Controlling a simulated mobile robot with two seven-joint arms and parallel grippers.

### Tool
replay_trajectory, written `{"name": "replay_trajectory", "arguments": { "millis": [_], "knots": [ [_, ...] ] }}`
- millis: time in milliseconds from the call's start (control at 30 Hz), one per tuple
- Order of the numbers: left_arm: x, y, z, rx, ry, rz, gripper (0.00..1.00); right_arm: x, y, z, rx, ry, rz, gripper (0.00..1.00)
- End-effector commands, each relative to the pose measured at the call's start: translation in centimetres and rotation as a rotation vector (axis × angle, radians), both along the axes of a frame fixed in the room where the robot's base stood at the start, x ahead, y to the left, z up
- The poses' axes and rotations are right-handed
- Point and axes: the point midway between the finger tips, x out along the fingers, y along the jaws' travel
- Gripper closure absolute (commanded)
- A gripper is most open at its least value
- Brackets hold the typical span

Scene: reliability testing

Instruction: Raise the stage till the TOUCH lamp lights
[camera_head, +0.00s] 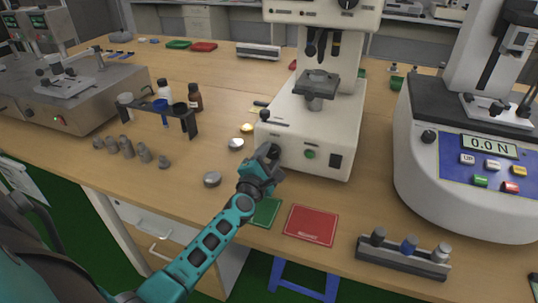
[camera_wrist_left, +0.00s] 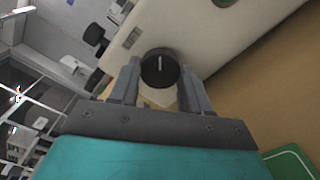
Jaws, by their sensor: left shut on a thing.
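The white tester (camera_head: 335,120) stands at the middle back of the bench. Its grey stage (camera_head: 317,82) sits on a short post under the head, with a gap below the dark nose parts (camera_head: 316,45). A round green button or lamp (camera_head: 310,154) is on the front of the base; its label is unreadable and I cannot tell whether it is lit. My left gripper (camera_head: 268,154) is at the base's lower left front. In the left wrist view its fingers are shut on a black knob (camera_wrist_left: 159,68) with a white mark. The right gripper is not in view.
A green mat (camera_head: 264,212) and a red mat (camera_head: 311,225) lie in front of the tester. A force tester (camera_head: 460,140) reading 0.0 N stands at right. A rack of knobbed pieces (camera_head: 403,258) lies at front right. Small weights (camera_head: 212,179) and a bottle rack (camera_head: 160,115) are at left.

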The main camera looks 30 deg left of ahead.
Motion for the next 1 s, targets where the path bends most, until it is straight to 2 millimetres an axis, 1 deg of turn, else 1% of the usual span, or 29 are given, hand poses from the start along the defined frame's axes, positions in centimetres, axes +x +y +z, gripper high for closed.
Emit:
{"name": "replay_trajectory", "arguments": {
  "millis": [600, 800, 1000],
  "knots": [
    [0.0, 0.0, 0.1, 0.562, 0.137, -0.001, 0.83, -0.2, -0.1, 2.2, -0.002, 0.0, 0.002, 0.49],
    [0.0, 0.0, 0.1, 0.709, 0.172, -0.001, 0.84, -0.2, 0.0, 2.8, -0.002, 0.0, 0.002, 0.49],
    [0.0, 0.0, 0.1, 0.812, 0.196, -0.001, 0.84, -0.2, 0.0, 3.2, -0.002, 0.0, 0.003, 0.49]
  ]
}}
